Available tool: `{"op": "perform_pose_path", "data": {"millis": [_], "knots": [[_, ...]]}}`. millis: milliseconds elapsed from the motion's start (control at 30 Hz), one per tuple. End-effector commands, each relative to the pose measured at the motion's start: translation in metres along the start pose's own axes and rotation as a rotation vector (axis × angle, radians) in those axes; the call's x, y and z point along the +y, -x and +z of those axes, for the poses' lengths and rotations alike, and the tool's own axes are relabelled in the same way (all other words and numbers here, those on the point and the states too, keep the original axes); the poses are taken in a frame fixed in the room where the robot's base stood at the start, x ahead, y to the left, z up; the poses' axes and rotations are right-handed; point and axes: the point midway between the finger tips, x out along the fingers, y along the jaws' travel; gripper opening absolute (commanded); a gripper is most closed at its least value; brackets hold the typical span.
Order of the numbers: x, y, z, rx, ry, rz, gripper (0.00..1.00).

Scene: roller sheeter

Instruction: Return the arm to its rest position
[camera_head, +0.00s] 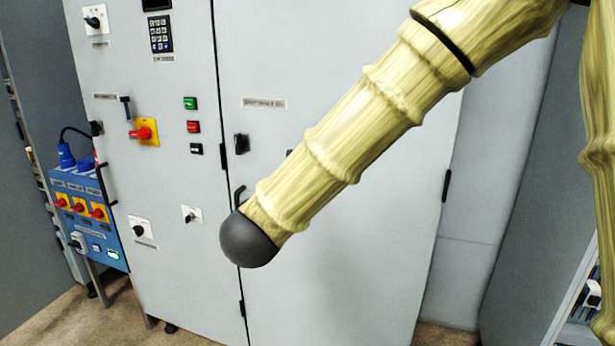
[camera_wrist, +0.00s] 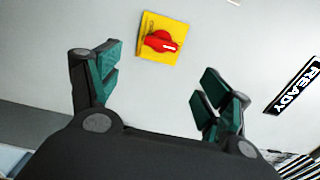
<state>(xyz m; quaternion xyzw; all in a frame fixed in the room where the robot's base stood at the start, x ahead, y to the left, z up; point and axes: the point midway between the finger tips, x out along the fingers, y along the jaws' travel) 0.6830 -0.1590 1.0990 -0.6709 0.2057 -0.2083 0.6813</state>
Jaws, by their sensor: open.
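My gripper (camera_wrist: 157,75) shows in the wrist view with its two dark, green-padded fingers spread wide apart and nothing between them. A red rotary switch on a yellow plate (camera_wrist: 160,38) is on the pale panel beyond the fingertips, apart from them. My arm (camera_head: 345,140), textured like pale yellow bamboo, crosses the head view from upper right down to a dark rounded end in front of the grey cabinet (camera_head: 330,265). My gripper does not show in the head view.
The cabinet carries a red switch on yellow (camera_head: 145,132), a keypad (camera_head: 160,34), buttons and a dark handle (camera_head: 241,144). A blue socket box (camera_head: 88,215) with red switches stands at left. A black READY label (camera_wrist: 297,88) is right in the wrist view. Carpeted floor shows below.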

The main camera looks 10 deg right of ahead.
Motion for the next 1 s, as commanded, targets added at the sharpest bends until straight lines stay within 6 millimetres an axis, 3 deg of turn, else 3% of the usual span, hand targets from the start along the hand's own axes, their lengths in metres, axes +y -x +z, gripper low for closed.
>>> {"op": "perform_pose_path", "data": {"millis": [333,467,567,733,1000], "knots": [[0.002,-0.001,0.0,-0.002,0.006,0.003,0.79],[0.023,-0.007,0.004,-0.032,0.067,0.032,0.79],[0.059,-0.014,0.008,-0.083,0.17,0.079,0.79],[0.14,-0.019,0.011,-0.21,0.392,0.181,0.79],[0.269,0.003,-0.009,-0.446,0.736,0.35,0.79]]}}
